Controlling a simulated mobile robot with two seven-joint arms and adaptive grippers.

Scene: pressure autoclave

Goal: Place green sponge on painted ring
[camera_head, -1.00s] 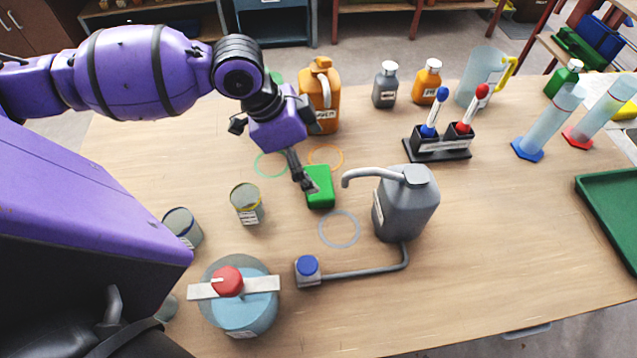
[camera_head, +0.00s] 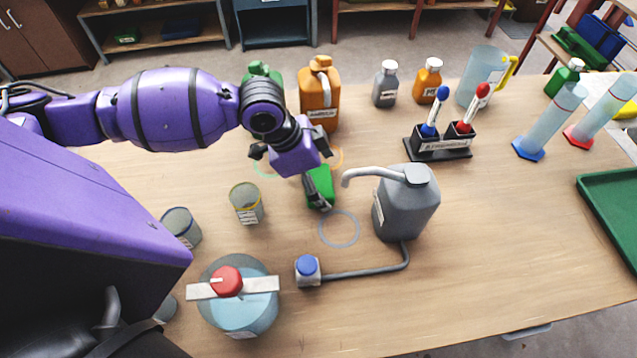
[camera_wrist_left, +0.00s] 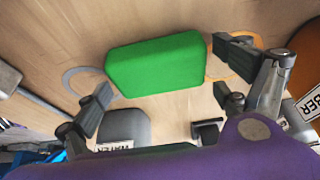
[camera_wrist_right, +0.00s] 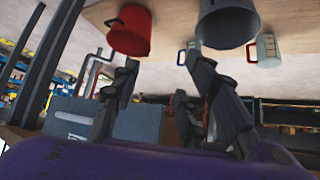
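The green sponge (camera_head: 322,180) lies on the wooden table, partly hidden by my left gripper (camera_head: 312,190) in the head view. In the left wrist view the sponge (camera_wrist_left: 155,66) sits ahead of the spread fingers (camera_wrist_left: 165,84), which are open, with no clear grip on it. A painted grey-blue ring (camera_head: 339,229) lies just in front of the sponge, empty. An orange ring (camera_head: 337,159) and a green ring (camera_head: 263,168) lie behind it, partly covered by my left arm. My right gripper (camera_wrist_right: 162,80) is open and empty in its wrist view, and out of the head view.
A grey jug (camera_head: 408,205) with a spout stands right of the rings, its hose running to a blue-capped block (camera_head: 308,270). An orange jug (camera_head: 319,95) and a green bottle (camera_head: 262,72) stand behind. A yellow-rimmed cup (camera_head: 246,203) stands left, a red-knobbed vessel (camera_head: 238,305) in front.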

